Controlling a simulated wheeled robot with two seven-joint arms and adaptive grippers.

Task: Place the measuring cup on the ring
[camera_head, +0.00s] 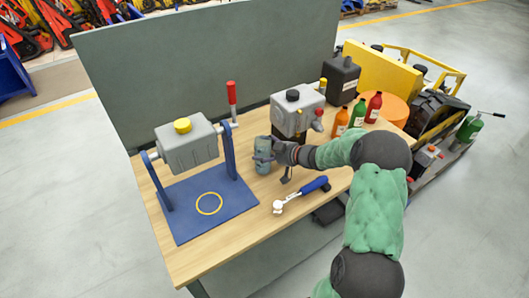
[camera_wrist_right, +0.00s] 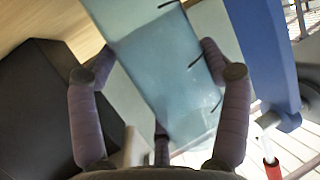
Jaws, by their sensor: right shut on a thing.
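The measuring cup (camera_head: 263,147) is a bluish, see-through vessel near the middle of the table, right of the blue stand. My right gripper (camera_head: 268,156) is shut on it from the right side. In the right wrist view the cup (camera_wrist_right: 163,85), with dark marks on its wall, fills the space between the fingers. I cannot tell whether its bottom touches the table. The yellow ring (camera_head: 209,194) lies flat and empty on the blue base plate (camera_head: 185,225), left of and nearer than the cup. My left gripper is not in view.
A grey tank (camera_head: 187,150) with a yellow cap hangs between the blue posts above the plate's back. A red-handled lever (camera_head: 232,95) rises beside it. A grey-and-black canister unit (camera_head: 297,108) stands behind the cup. A blue-handled tool (camera_head: 310,187) lies in front. Several bottles stand right.

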